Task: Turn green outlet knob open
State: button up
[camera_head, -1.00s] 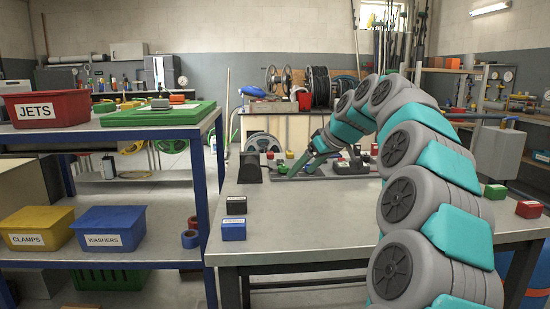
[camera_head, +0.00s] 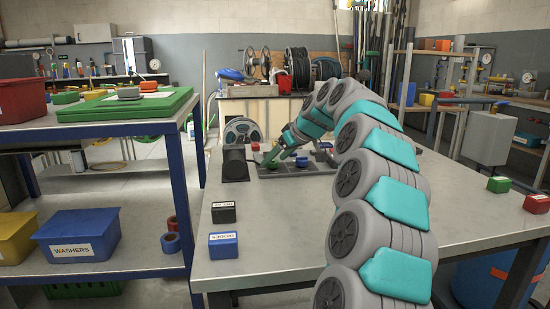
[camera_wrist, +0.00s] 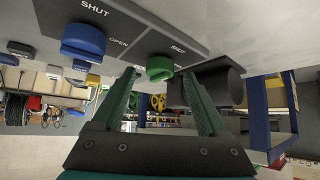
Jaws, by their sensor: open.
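The green outlet knob (camera_wrist: 159,68) is a round knob on a grey panel (camera_wrist: 135,32) marked SHUT and OPEN, seen tilted from the wrist. My gripper (camera_wrist: 160,77) is open, with one green finger on each side of the green knob; I cannot tell whether either finger touches it. A blue knob (camera_wrist: 83,40) sits beside it on the same panel, outside the fingers. In the head view my gripper (camera_head: 274,158) is low over the panel at the table's far left part, and details there are too small to tell.
A black cylindrical part (camera_wrist: 215,84) stands close to the right finger in the wrist view. On the metal table (camera_head: 290,215) lie a black box (camera_head: 223,212), a blue box (camera_head: 223,245), a green box (camera_head: 499,184) and a red box (camera_head: 537,203). A shelf (camera_head: 110,131) stands left.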

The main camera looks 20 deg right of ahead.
jog(key=shift+w+a+f, duration=0.15)
jog(key=shift+w+f, duration=0.3)
jog(key=shift+c, duration=0.3)
grip_shut()
